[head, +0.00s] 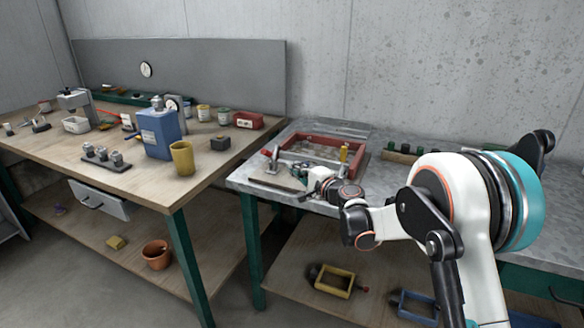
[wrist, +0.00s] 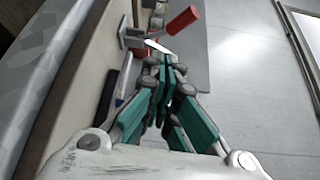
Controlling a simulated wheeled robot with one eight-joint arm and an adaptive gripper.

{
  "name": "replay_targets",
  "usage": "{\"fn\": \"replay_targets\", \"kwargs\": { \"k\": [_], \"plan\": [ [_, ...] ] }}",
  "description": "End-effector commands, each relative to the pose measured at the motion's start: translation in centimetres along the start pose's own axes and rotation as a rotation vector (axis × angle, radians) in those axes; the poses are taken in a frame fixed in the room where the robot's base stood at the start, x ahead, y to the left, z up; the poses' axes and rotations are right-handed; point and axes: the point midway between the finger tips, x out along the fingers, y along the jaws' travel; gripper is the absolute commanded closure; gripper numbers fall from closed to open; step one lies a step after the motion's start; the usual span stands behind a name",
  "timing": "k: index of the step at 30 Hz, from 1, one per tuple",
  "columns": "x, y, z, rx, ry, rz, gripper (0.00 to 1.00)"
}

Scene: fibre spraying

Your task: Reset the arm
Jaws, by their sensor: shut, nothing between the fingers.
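My arm reaches in from the right of the head view, over the grey metal-topped table (head: 390,183). My gripper (head: 308,186) is low near that table's front edge, beside a board with a red-handled fitting (head: 272,156). In the wrist view, its teal-sided fingers (wrist: 166,72) are closed together with nothing held. A red handle (wrist: 182,20) on a metal fitting shows just beyond the fingertips. I cannot tell whether they touch it.
A red frame (head: 318,139) lies on the metal table behind my gripper. The wooden bench (head: 60,150) at left holds a blue container (head: 160,134), a yellow cup (head: 182,158) and small tools. A yellow tray (head: 334,283) sits on the lower shelf. Open floor shows in the wrist view.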

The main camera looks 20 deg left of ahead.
Motion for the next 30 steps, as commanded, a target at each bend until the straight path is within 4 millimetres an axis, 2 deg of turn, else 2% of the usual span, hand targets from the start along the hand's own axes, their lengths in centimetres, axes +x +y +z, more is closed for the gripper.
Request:
{"fn": "replay_targets", "kwargs": {
  "k": [11, 16, 20, 24, 30],
  "plan": [
    [0.0, -0.1, 0.0, -0.001, 0.0, 0.0, 1.0],
    [-1.2, -1.7, -0.3, -0.035, 0.008, 0.019, 1.0],
    [-4.1, -4.7, -0.9, -0.117, 0.022, 0.067, 1.0],
    [-8.3, -8.2, -1.3, -0.225, 0.04, 0.139, 1.0],
    [-15.1, -11.9, -1.4, -0.373, 0.064, 0.253, 1.0]
  ]
}}
